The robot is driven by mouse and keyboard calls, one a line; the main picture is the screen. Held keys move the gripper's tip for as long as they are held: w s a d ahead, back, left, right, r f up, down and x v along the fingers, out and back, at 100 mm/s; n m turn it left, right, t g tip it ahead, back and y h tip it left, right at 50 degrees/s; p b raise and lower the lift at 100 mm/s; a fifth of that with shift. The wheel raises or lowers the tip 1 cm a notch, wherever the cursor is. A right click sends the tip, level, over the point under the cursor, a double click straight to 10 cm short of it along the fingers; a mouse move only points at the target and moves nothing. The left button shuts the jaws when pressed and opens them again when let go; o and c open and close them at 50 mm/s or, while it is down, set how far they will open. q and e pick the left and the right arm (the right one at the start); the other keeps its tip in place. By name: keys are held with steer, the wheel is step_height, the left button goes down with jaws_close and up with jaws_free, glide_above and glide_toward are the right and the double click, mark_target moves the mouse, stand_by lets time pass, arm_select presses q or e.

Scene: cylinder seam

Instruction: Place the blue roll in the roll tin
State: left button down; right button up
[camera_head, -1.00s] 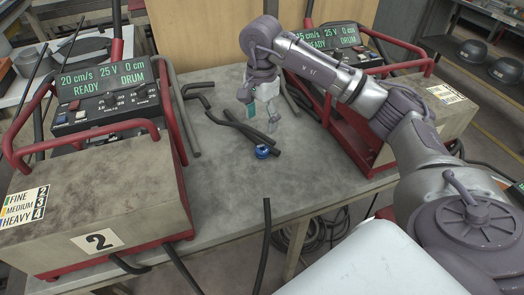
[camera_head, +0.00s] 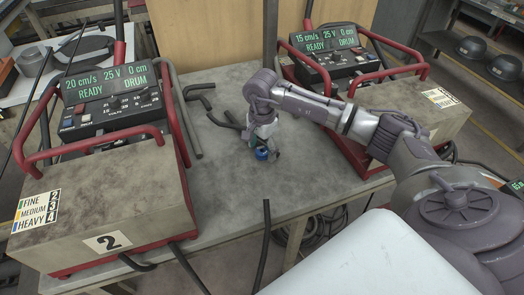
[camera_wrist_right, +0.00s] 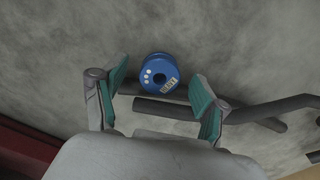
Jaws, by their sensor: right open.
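The blue roll (camera_head: 262,154) is on the grey table between the two machines. It also shows in the right wrist view (camera_wrist_right: 160,72), with white dots and a pale label marked with lettering. My right gripper (camera_head: 265,147) is over the roll and partly covers it in the head view. In the right wrist view, my right gripper (camera_wrist_right: 163,90) has its green-padded fingers spread apart with nothing between the pads; the roll is just beyond, between the fingertip lines. I cannot make out the roll tin in either view. My left gripper is out of view.
Dark bent rods (camera_wrist_right: 165,108) lie on the table near the roll. A red-framed machine marked 2 (camera_head: 100,200) stands at left, another (camera_head: 430,115) at right, both with screens. The bare tabletop (camera_head: 220,190) is free in front of the roll.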

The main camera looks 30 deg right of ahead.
steer(key=c, duration=1.2)
jaws_close()
steer(key=shift+r, duration=0.15)
